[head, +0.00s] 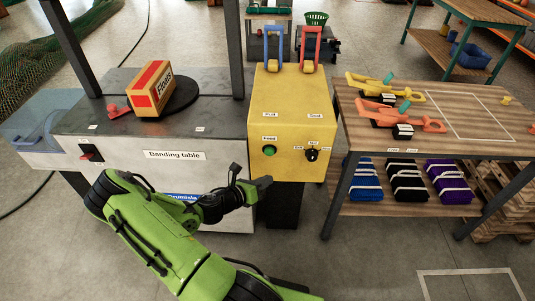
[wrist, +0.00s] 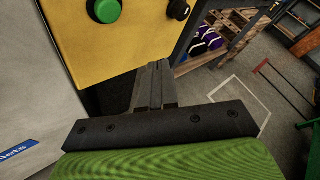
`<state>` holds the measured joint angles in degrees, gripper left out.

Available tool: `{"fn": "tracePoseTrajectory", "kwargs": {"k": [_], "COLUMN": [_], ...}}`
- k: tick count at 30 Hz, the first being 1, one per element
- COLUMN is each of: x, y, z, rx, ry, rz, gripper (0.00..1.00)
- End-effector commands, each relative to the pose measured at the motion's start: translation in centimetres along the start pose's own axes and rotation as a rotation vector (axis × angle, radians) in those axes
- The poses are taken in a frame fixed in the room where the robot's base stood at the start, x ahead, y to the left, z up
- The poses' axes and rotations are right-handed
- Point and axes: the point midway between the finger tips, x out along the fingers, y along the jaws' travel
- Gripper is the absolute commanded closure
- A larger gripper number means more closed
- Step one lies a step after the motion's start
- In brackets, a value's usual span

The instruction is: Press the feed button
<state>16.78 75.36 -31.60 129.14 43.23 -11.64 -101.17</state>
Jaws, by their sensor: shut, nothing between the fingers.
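The feed button is a round green button (head: 269,151) on the front face of a yellow control box (head: 292,105), under a label reading "Feed". It also shows in the wrist view (wrist: 105,10) at the top, left of the fingers. My gripper (head: 262,187) is shut and empty. In the head view it is below the button, near the lower edge of the box. In the wrist view the closed fingers (wrist: 153,75) point toward the box's lower edge, below and right of the button. I see no contact with the button.
A black rotary knob (head: 312,154) sits right of the button. Blue and red levers (head: 310,47) stand on the box. The banding table (head: 200,143) with a carton (head: 153,88) is on the left. A wooden table (head: 440,125) with tools is on the right.

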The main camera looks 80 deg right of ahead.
Motion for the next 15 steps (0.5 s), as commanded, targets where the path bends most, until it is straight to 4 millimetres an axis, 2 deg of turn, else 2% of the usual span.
{"fn": "tracePoseTrajectory", "kwargs": {"k": [15], "x": [5.0], "y": [3.6], "z": [3.7], "rx": [0.003], "ry": [0.0], "rz": [0.0], "gripper": [1.0]}}
